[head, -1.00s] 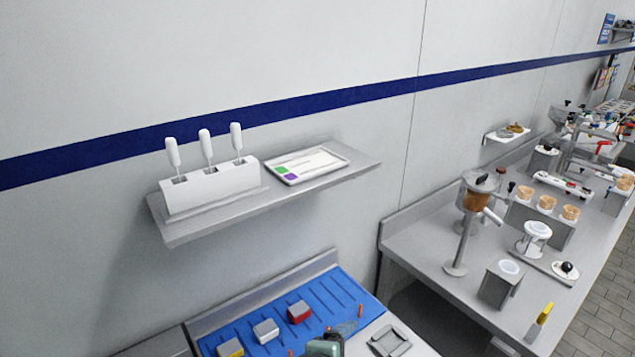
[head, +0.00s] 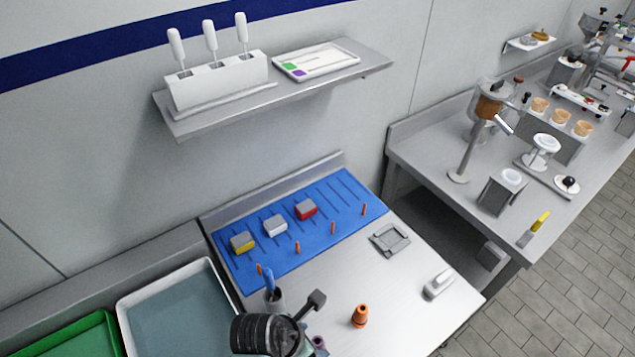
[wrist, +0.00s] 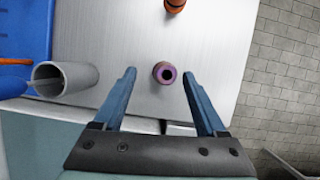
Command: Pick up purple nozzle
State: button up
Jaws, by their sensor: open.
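The purple nozzle (wrist: 165,73) stands on the pale metal worktop in the wrist view, seen from above with its round opening showing. In the head view a small part of the purple nozzle (head: 319,343) shows at the bottom, beside my arm, which hides the rest. My gripper (wrist: 160,74) is open and empty in the wrist view. Its two blue fingers point toward the nozzle, which appears between the tips, closer to the right one. I see no contact, and the height gap is hard to tell.
An orange nozzle (head: 360,316) stands nearby on the worktop (head: 395,285). A grey cup (wrist: 65,80) stands left of the left finger. A blue mat (head: 290,250) with several orange pegs and small boxes lies behind. A tray (head: 180,315) is at the left.

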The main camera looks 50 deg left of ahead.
aim_at(320, 343)
jog(key=shift+d+p+x, duration=0.2)
jog(key=shift+x, duration=1.1)
jog(key=shift+d+p+x, duration=0.2)
jog(key=shift+x, duration=1.1)
jog(key=shift+w, duration=0.2)
grip_shut()
